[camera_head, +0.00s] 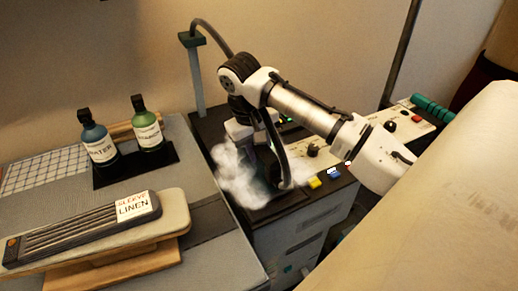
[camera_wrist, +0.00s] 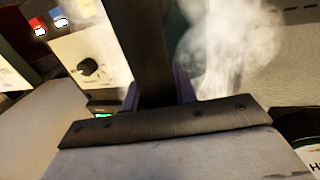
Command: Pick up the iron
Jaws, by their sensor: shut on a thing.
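The iron (camera_head: 264,185) sits on a dark plate on top of the grey cabinet in the head view, largely hidden by white steam and my arm. My gripper (camera_wrist: 158,88) is over it, its purple fingers on both sides of a dark upright bar (camera_wrist: 145,45), which appears to be the iron's handle. The gripper is shut on this bar. Steam hides the iron's base, so I cannot tell whether it touches the plate.
A control panel (camera_head: 322,160) with knobs and coloured buttons lies right of the iron. Left are a blue bottle (camera_head: 97,140), a green bottle (camera_head: 147,125) and a sleeve board (camera_head: 100,240) labelled linen. A hose stand (camera_head: 196,75) rises behind.

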